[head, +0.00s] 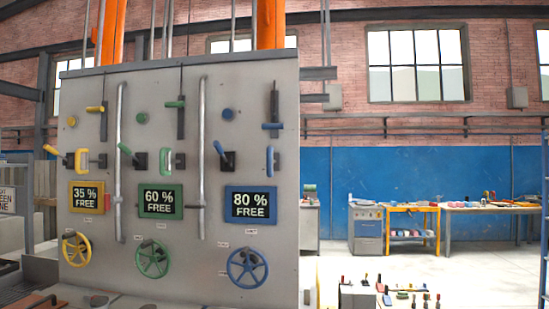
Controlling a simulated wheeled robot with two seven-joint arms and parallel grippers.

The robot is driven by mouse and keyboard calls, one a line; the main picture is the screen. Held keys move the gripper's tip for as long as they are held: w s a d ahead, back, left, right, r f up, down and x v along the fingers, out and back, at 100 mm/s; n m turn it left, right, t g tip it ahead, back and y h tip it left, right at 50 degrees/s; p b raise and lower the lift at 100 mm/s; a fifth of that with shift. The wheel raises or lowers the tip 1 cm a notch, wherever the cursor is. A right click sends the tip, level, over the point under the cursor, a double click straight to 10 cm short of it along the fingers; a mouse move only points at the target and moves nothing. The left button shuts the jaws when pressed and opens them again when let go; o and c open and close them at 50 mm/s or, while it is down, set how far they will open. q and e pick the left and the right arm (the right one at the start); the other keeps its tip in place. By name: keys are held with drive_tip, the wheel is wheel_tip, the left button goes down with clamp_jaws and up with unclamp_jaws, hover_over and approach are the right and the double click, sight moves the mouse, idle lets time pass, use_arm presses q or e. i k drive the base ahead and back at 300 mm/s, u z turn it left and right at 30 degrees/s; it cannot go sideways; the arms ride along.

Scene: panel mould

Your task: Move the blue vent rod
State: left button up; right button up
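A large grey panel (100,255) stands at the left and middle of the head view, with yellow, green and blue control columns. In the blue column at the right, a blue horizontal grip (272,126) sits at the foot of a dark upright rod (275,100); this looks like the blue vent rod. The similar yellow grip (95,108) and green grip (175,104) sit higher on their dark rods. Below the blue grip are a blue lever (219,150), a blue loop handle (270,160), a display reading 80 % FREE (251,203) and a blue handwheel (248,267). Neither gripper is in view.
Grey vertical pipes (202,160) stand out between the columns. Several small handled items stand on a low surface (390,299) at the bottom right. Workbenches (490,208) line the blue back wall. Open floor (465,265) lies right of the panel.

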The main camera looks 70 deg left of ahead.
sight(270, 160)
drive_tip(key=u, duration=0.6)
drive_tip(key=i, duration=0.9)
drive_tip(key=u, duration=1.4)
drive_tip(key=i, duration=0.5)
drive_tip(key=u, duration=0.4)
